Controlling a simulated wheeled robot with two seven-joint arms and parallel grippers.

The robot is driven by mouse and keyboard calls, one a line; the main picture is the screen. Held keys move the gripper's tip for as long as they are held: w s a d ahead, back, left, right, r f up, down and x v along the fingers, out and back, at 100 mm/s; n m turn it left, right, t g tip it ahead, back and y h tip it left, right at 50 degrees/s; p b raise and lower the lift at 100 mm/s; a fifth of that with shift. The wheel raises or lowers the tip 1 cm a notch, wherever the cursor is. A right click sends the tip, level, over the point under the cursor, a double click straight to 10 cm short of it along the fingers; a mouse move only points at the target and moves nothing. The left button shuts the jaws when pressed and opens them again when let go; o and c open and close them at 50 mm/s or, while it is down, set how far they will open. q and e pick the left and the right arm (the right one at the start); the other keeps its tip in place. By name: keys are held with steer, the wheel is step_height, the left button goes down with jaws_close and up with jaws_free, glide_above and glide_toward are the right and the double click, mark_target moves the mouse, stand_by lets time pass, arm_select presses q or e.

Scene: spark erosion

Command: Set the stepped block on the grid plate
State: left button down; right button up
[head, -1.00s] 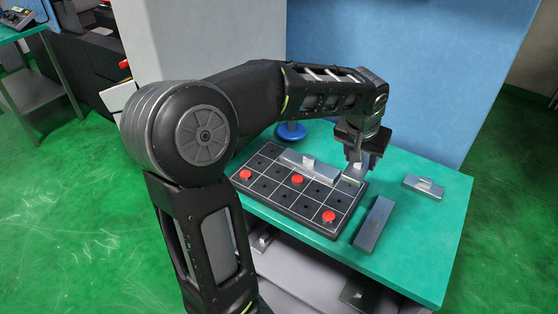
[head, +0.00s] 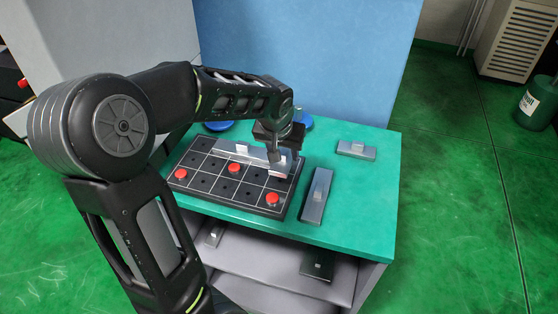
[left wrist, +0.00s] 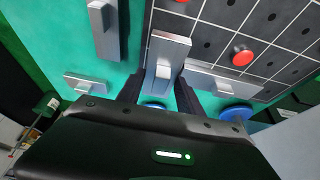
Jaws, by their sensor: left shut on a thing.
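The grid plate (head: 222,192) is dark with white lines, small holes and several red knobs, and lies on the green table. My left gripper (head: 276,158) is shut on a grey metal block with a raised tab, the stepped block (head: 285,166), at the plate's back right corner. In the left wrist view the stepped block (left wrist: 170,46) points away from between my fingers (left wrist: 160,92) and overlaps the plate's edge. I cannot tell whether it touches the plate. The fingers hide part of it. My right gripper is out of view.
A long grey block (head: 222,147) lies along the plate's back edge, close to the held block. Two more tabbed blocks lie on the table, one right of the plate (head: 316,198) and one further back (head: 357,150). Blue round pieces (head: 304,121) stand behind. The table's right front is clear.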

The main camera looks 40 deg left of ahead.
mark_target(284, 161)
arm_select(q)
steer(key=shift+f, duration=0.2)
steer(key=shift+f, duration=1.75)
steer(key=shift+f, duration=0.2)
steer(key=c, duration=0.8)
jaws_free()
steer(key=shift+o, duration=0.2)
steer(key=shift+r, duration=0.35)
steer(key=b+v, duration=0.1)
steer(key=v, duration=1)
steer(key=shift+s+d+r, duration=0.1)
steer(key=shift+s+r, duration=0.15)
steer(key=shift+r, duration=0.05)
